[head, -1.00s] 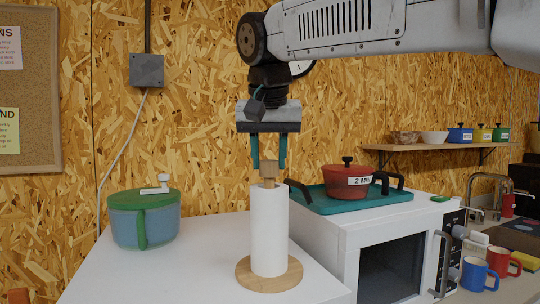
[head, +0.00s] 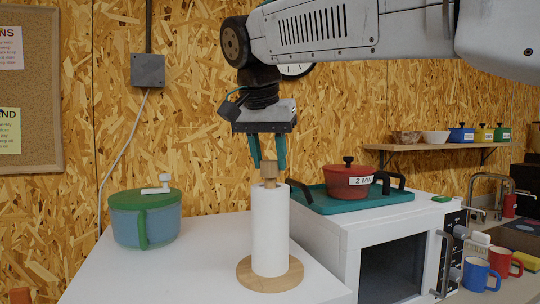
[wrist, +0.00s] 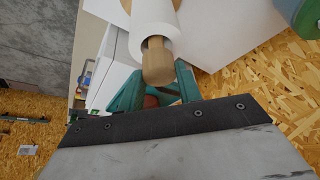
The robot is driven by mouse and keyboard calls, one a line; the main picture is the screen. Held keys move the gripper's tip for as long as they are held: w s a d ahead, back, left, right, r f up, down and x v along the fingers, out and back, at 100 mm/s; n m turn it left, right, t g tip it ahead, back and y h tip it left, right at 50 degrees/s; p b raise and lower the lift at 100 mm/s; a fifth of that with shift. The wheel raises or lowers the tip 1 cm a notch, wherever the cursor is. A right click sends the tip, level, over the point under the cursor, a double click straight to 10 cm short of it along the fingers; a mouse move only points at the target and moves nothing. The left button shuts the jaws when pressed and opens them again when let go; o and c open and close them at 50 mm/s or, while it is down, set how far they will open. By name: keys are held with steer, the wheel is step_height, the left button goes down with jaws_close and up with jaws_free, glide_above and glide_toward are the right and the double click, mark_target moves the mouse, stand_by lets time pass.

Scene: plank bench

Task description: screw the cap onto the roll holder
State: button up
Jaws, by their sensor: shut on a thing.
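The roll holder has a round wooden base (head: 250,277) and carries a white paper roll (head: 269,230), upright on the white surface. The wooden cap (head: 269,170) is at the top of the holder's post, just above the roll, in line with it. A short bit of post shows under it. My gripper (head: 268,164) comes from above, its teal fingers shut on the cap. In the wrist view, the cap (wrist: 158,64) lies between the fingertips, at the roll's open end. Whether its thread is fully seated cannot be seen.
A green-lidded blue pot (head: 145,222) stands to the left. At the right, a red pot (head: 348,182) sits on a teal tray (head: 318,203) on the white microwave (head: 340,235). Blue (head: 478,275) and red (head: 501,262) mugs stand further right.

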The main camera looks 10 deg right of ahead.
steer(key=shift+w+a+m+g+h, duration=0.15)
steer(key=shift+m+g+h, duration=0.2)
steer(key=shift+m, duration=0.85)
steer(key=m+h, duration=0.1)
steer(key=m, duration=0.1)
steer(key=shift+f+m+g, duration=0.1)
steer(key=shift+m+g, duration=0.25)
steer(key=shift+m, duration=0.05)
steer(key=o, duration=1.1)
steer(key=shift+w+a, duration=0.1)
